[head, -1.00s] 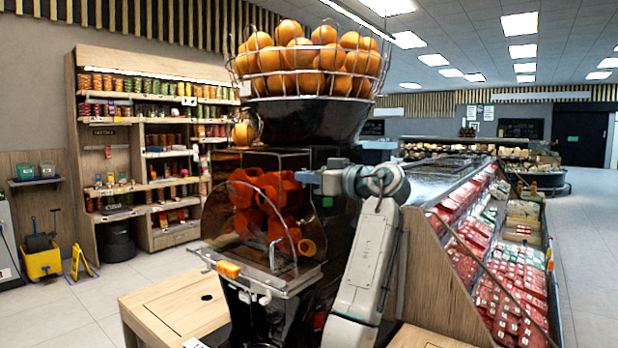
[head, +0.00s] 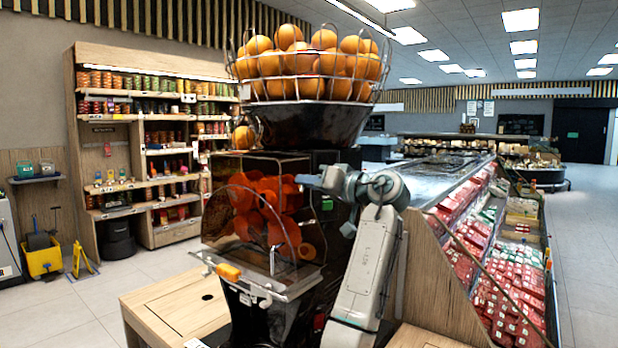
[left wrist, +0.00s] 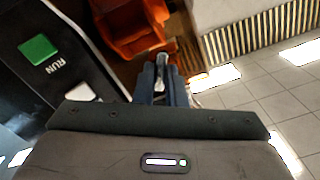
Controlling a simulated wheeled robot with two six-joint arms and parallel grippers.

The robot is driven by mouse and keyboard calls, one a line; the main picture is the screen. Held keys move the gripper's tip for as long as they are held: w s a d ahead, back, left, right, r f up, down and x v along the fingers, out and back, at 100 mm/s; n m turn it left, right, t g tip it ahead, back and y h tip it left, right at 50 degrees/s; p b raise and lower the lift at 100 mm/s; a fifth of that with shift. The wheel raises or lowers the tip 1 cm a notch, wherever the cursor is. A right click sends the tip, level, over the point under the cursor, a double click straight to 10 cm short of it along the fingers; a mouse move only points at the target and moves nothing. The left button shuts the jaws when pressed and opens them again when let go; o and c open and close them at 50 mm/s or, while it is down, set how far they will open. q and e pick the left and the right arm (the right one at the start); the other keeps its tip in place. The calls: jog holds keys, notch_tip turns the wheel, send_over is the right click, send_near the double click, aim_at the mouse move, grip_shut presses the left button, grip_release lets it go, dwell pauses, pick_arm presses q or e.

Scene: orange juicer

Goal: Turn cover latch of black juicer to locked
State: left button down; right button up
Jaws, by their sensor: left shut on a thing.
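The black juicer (head: 335,222) stands in the middle of the head view, with orange-red squeezing parts (head: 262,210) behind a clear front cover (head: 230,235). My left gripper (head: 301,180) is at the cover's upper right side. In the left wrist view its two blue-grey fingers (left wrist: 163,72) are shut on a small silvery piece, apparently the cover latch (left wrist: 161,60). The fingers hide most of the latch, so its exact angle cannot be told. My right gripper is not in view.
A wire basket of oranges (head: 308,68) sits on top of the juicer. A green RUN button (left wrist: 38,47) is on the machine's side near the gripper. A wooden counter (head: 165,308) lies at lower left, and a chilled display (head: 490,250) stands to the right.

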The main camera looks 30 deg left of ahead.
pick_arm(q)
jog(key=m+p, duration=0.4)
jog(key=m, duration=0.2)
jog(key=m+p, duration=0.4)
jog(key=m, duration=0.2)
jog(key=shift+w+f, duration=0.15)
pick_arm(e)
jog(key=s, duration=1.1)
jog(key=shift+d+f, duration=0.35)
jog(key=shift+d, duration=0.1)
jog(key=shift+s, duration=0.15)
pick_arm(q)
jog(key=c, duration=1.6)
grip_release()
jog(key=shift+o, duration=0.6)
jog(key=shift+d+f, duration=0.1)
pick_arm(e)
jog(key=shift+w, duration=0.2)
